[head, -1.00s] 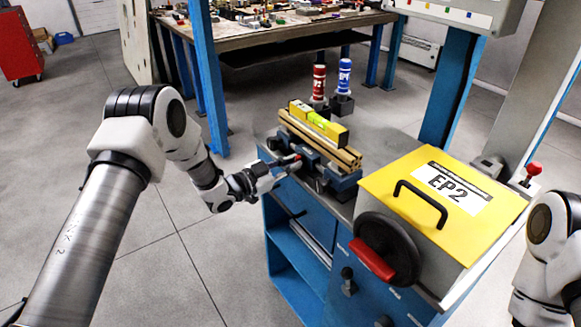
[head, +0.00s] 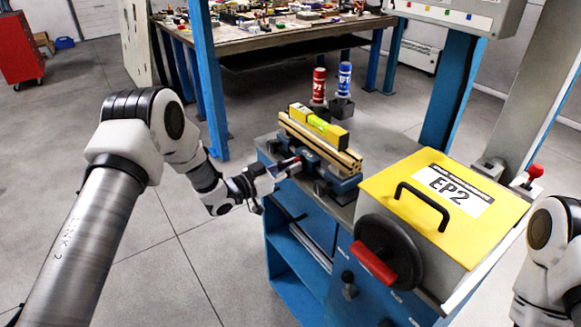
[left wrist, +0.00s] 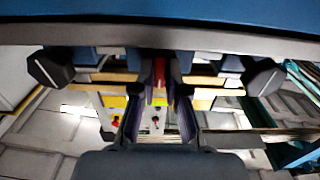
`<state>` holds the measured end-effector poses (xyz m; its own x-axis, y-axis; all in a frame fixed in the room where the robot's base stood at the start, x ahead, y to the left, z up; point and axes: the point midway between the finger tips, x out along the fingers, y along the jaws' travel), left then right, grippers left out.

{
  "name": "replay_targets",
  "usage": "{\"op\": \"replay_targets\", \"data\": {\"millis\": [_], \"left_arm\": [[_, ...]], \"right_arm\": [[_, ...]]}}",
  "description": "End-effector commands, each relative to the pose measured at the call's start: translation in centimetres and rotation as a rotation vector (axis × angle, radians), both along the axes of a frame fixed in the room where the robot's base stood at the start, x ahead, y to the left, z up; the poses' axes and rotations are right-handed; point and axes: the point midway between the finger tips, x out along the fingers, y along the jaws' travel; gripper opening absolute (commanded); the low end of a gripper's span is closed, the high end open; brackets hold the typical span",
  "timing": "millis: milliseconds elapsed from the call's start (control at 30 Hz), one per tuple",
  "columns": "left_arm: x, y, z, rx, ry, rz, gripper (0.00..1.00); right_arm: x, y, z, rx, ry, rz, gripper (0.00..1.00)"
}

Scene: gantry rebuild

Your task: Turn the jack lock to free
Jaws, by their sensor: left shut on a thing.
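A red-tipped lever, which looks like the jack lock (head: 297,159), sits on the near left side of the blue clamping block (head: 345,183) on the bench. My left gripper (head: 280,169) reaches it from the left and is shut on it. In the left wrist view the red lever (left wrist: 159,82) stands between the two dark fingers (left wrist: 160,100). The fingers hide most of it in the head view, so its exact angle is hard to tell. Of my right arm only a link shows at the right edge; its gripper is out of view.
Wooden bars (head: 320,142) with a yellow level (head: 319,124) lie on the block. A red bottle (head: 319,86) and a blue bottle (head: 344,80) stand behind. The yellow EP2 box (head: 440,205) with a black handwheel (head: 393,247) is to the right. Open floor lies left.

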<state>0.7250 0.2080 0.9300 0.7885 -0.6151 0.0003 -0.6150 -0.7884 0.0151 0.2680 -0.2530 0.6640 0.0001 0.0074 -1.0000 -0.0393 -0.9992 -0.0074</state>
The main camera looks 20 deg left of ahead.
Motion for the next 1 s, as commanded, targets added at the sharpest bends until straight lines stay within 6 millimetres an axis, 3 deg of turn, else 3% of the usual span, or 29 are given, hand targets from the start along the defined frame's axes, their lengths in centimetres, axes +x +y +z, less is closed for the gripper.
{"op": "replay_targets", "data": {"millis": [67,100,533,1000], "left_arm": [[-0.1,0.0,-0.2,-0.001,0.004,0.0,0.0],[-0.1,0.0,-0.2,-0.001,0.004,0.0,0.23],[-0.9,0.8,0.0,0.0,0.003,0.002,0.23],[-8.9,7.1,-0.1,-0.002,0.003,0.003,0.23]], "right_arm": [[0.0,0.0,0.0,0.0,0.0,0.0,0.66],[0.0,0.0,0.0,0.0,0.0,0.0,0.66],[0.0,0.0,0.0,0.0,0.0,0.0,0.66],[0.0,0.0,0.0,0.0,0.0,0.0,0.66]]}}
